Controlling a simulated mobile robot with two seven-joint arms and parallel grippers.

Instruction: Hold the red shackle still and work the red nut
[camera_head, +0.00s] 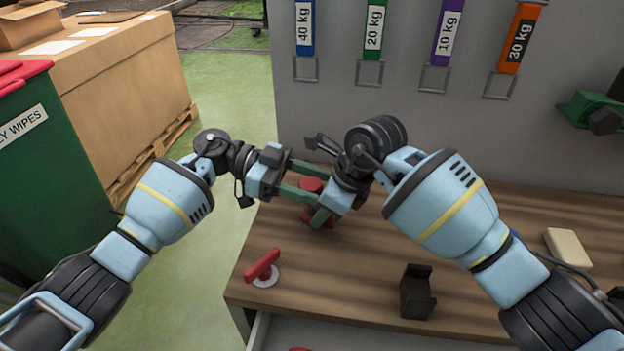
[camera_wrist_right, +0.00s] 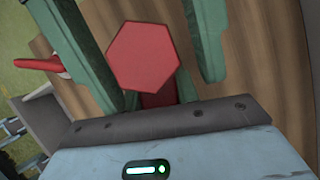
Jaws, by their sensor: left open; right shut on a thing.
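The red nut (camera_head: 312,185) is a hexagonal head on top of the red shackle (camera_head: 327,219) at the bench's left rear. In the right wrist view the nut (camera_wrist_right: 143,57) sits above the red shackle body (camera_wrist_right: 158,96). My left gripper (camera_head: 317,184) is open, its two green fingers reaching in from the left on either side of the nut, with a gap on at least one side. My right gripper (camera_head: 318,212) comes from the right, lower down, and is shut on the shackle. The grippers hide much of the shackle.
A red handle on a white disc (camera_head: 264,278) lies near the bench's front left edge. A black bracket (camera_head: 417,292) and a cream block (camera_head: 568,248) stand to the right. A grey panel with hanging weight-labelled straps (camera_head: 372,35) rises behind. Bare bench (camera_head: 350,275) lies in front.

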